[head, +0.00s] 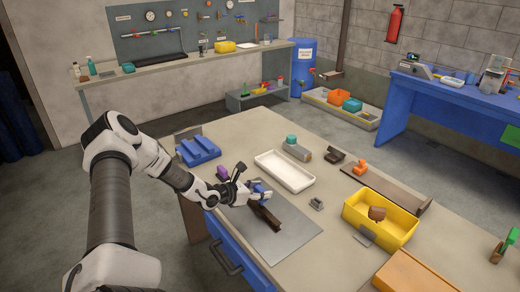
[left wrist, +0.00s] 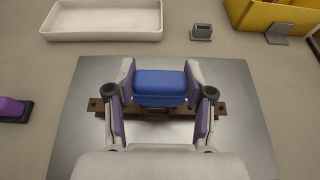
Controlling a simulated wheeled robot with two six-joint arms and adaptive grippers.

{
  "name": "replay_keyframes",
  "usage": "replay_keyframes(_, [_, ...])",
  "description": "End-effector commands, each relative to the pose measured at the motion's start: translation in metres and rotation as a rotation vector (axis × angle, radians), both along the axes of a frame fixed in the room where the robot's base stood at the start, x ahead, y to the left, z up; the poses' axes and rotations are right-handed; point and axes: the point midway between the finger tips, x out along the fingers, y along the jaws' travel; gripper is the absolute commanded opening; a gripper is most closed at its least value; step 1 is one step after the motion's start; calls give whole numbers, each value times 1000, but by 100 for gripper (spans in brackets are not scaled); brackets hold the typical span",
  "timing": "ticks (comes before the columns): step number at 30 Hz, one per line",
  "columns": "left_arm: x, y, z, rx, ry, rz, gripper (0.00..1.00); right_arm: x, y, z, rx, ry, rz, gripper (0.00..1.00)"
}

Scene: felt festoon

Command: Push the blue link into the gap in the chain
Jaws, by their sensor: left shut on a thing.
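The blue link (left wrist: 160,84) is a rounded blue block between the purple-lined fingers of my left gripper (left wrist: 160,92), which is shut on it. The chain's gap is hidden by the link and fingers. I cannot tell whether the link touches the bar. My right gripper is not in view.
The bar lies on a grey metal plate (head: 285,242). Around it are a white tray (head: 270,160), a blue block (head: 198,150), a purple piece (head: 222,172), a small grey holder (head: 317,203) and a yellow bin (head: 385,236). The plate's near part is clear.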

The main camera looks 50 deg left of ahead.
Motion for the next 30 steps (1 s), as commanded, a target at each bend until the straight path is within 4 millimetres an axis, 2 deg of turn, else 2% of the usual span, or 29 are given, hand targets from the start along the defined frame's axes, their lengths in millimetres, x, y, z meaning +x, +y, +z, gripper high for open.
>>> replay_keyframes(8, [0, 0, -1, 0, 0, 0, 18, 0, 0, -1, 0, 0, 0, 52])
replay_keyframes(30, [0, 0, -23, 0, 0, 0, 18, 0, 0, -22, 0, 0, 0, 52])
